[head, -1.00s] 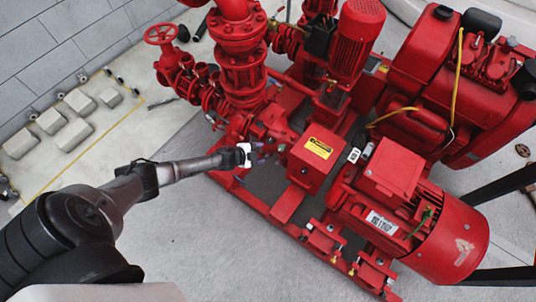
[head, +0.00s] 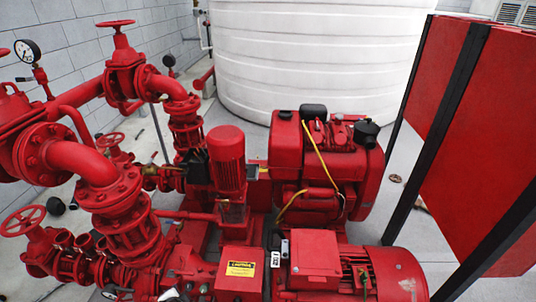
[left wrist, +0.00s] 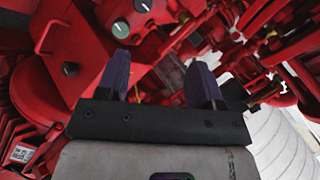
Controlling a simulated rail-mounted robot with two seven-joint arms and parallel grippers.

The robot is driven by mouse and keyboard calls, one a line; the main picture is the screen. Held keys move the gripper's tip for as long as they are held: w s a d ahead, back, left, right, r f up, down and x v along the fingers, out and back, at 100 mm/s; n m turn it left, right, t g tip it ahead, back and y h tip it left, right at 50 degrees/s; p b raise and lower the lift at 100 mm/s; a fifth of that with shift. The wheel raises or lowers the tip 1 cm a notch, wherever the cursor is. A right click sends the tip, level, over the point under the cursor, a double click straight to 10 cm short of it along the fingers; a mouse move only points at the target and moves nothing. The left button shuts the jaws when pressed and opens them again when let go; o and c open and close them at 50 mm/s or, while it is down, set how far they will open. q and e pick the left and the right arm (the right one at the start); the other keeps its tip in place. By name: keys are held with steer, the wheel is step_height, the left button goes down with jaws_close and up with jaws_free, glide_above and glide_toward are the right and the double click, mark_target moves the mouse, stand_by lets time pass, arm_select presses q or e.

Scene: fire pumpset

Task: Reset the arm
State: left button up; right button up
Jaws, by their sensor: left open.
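My left gripper (left wrist: 160,85) shows in the left wrist view with its two dark purple fingers spread apart. Nothing is held between them. Beyond the fingers is red pump machinery, including a red box (left wrist: 75,50) with small green and black knobs. I cannot tell how far the fingertips are from it. In the head view my left arm is out of sight or nearly so; a small pale piece at the bottom edge is too cut off to identify. My right gripper is in neither view.
The red pumpset has a vertical motor (head: 228,160), an engine (head: 325,165), a horizontal motor (head: 395,275) and valve pipework (head: 130,215) at left. A white tank (head: 320,55) stands behind. A red panel on black posts (head: 490,130) stands at right.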

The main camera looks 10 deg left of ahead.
arm_select(q)
steer(key=s+d+r+n+h+p, duration=0.2)
steer(key=s+d+r, duration=0.55)
steer(key=r, duration=0.25)
steer(key=s+d+r+n+h+p, duration=0.1)
steer(key=s+d+r+h+p, duration=0.15)
steer(key=s+d+r, duration=0.65)
steer(key=s+d+n+g+p, duration=0.15)
steer(key=s+g+p, duration=0.3)
steer(key=s, duration=0.65)
steer(key=w+r+p+v, duration=0.1)
steer(key=w+p+v, duration=0.2)
steer(key=p+v, duration=0.95)
steer(key=w+p+v, duration=0.3)
steer(key=p+v, duration=0.9)
steer(key=p, duration=0.1)
steer(key=w+r+p+v, duration=0.1)
steer(key=w+p+v, duration=0.2)
steer(key=p+v, duration=1)
steer(key=s+f+b+x, duration=0.1)
steer(key=s+b+x, duration=0.4)
steer(key=b+x, duration=1.9)
steer(key=s+f+b+x, duration=0.1)
steer(key=s+b+x, duration=0.5)
steer(key=b+x, duration=1.8)
steer(key=s+f+b+x, duration=0.2)
steer(key=s+b+x, duration=0.4)
steer(key=b+x, duration=1.8)
steer(key=shift+n+t+b, duration=0.45)
steer(key=shift+b, duration=0.65)
